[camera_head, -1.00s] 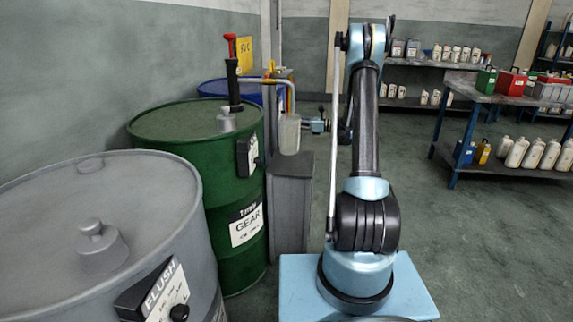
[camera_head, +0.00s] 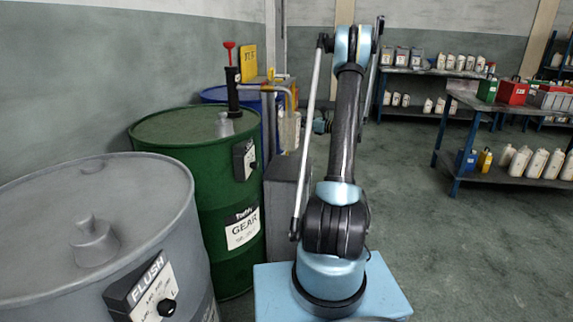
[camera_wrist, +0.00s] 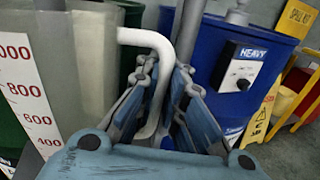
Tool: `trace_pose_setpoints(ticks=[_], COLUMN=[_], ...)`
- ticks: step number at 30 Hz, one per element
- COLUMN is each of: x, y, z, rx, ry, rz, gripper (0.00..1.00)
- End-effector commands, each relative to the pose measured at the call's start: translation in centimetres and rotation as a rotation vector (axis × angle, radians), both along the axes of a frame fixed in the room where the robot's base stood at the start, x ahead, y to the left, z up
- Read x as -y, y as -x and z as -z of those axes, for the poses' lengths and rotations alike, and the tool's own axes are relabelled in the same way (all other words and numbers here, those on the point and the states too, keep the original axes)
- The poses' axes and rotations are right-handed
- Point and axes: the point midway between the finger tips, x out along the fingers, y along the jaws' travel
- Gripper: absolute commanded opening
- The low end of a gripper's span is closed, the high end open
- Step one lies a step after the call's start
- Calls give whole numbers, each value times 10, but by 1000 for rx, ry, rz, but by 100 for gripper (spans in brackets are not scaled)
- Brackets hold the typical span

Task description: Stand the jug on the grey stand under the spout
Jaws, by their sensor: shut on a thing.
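The translucent jug (camera_head: 288,134) is upright in the head view, behind the near end of the grey stand's top. In the wrist view the jug (camera_wrist: 80,70) fills the left side, with a red scale on a white strip. My gripper (camera_wrist: 165,105) is shut on its white handle (camera_wrist: 148,38). In the head view my gripper (camera_head: 317,126) is right of the jug, partly hidden by my arm. The grey stand (camera_head: 287,205) is beside the green drum. The spout (camera_head: 277,88) bends down near the jug's top. Whether the jug touches the stand is hidden.
The green gear drum (camera_head: 195,180) and grey flush drum (camera_head: 100,240) line the left. A blue drum (camera_head: 212,95) is behind; the wrist view shows a blue heavy drum (camera_wrist: 232,60) and a yellow sign (camera_wrist: 262,115).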

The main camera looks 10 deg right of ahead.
Motion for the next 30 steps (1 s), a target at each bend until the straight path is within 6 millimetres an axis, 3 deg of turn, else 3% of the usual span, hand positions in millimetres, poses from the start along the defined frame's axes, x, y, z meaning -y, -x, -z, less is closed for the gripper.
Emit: trace_pose_setpoints(ticks=[9, 17, 25, 30], x=[3, 4, 3, 3], y=[0, 1, 1, 1], z=[45, 60, 92, 97], rx=[0, 0, 0, 0], ry=[0, 0, 0, 0], rz=[9, 9, 8, 8], gripper=[0, 0, 0, 0])
